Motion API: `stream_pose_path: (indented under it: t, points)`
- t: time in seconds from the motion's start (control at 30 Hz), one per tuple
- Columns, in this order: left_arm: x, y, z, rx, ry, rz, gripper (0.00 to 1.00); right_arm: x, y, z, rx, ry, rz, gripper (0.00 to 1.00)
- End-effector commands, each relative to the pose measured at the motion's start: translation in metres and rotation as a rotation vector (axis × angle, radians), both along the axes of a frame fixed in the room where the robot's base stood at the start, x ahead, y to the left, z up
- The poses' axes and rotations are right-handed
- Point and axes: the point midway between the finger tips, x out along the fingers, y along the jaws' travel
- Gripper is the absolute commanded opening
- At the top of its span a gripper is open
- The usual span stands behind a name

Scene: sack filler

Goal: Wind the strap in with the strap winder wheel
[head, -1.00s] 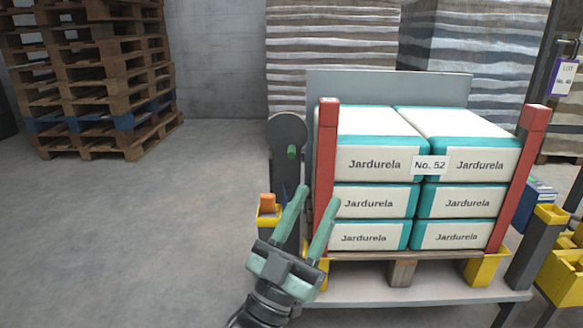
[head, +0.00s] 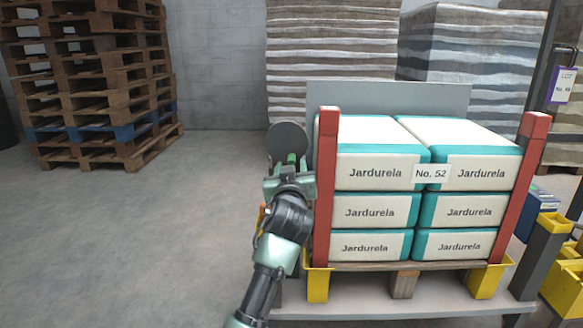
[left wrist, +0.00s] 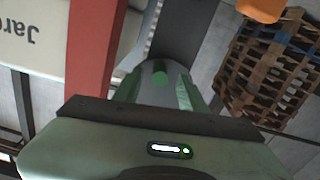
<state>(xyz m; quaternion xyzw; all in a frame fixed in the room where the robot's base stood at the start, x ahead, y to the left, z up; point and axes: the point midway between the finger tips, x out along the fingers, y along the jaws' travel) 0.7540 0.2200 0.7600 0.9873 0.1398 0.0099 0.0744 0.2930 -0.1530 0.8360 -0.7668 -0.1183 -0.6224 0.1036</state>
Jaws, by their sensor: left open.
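The strap winder wheel is a grey disc (head: 287,137) beside the left red post, with a green handle knob (head: 291,158) on its face. My left gripper (head: 290,165) is in front of the wheel, its fingers open at the knob. In the left wrist view, the green knob (left wrist: 160,77) shows between the two open green fingers (left wrist: 160,92), with the grey wheel (left wrist: 150,68) behind. I cannot tell whether either finger touches the knob. I cannot clearly make out the strap. My right gripper is not in view.
White and teal Jardurela sacks (head: 375,213) are stacked on a pallet (head: 403,284) between red posts (head: 327,185) (head: 520,185), right of my gripper. The left post stands close to it. Wooden pallets (head: 95,75) stand back left. The floor (head: 120,240) at left is clear.

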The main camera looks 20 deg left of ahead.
Motion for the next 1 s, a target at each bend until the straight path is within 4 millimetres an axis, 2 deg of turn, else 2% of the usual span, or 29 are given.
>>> stream_pose_path:
  t: [0.03, 0.2, 0.57, 0.6, 0.73, 0.77, 1.0]
  points:
    - [0.008, 0.003, -0.001, 0.001, -0.001, 0.001, 0.41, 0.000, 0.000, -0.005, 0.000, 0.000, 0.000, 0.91]
    - [0.025, 0.007, -0.001, 0.000, -0.001, -0.001, 0.41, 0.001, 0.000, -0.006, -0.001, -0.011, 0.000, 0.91]
    - [0.031, 0.009, 0.000, -0.001, -0.001, -0.001, 0.41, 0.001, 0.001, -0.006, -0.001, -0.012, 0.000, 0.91]
    - [0.031, 0.009, 0.000, -0.001, -0.001, -0.001, 0.39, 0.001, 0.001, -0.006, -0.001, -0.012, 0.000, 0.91]
    - [0.031, 0.009, 0.000, -0.001, -0.001, -0.001, 0.03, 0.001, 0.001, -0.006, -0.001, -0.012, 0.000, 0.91]
    - [0.031, 0.009, 0.000, -0.001, -0.002, -0.002, 0.00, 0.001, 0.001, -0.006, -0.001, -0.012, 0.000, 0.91]
    - [0.031, 0.009, 0.000, 0.004, 0.001, -0.002, 0.00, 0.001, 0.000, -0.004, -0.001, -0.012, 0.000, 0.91]
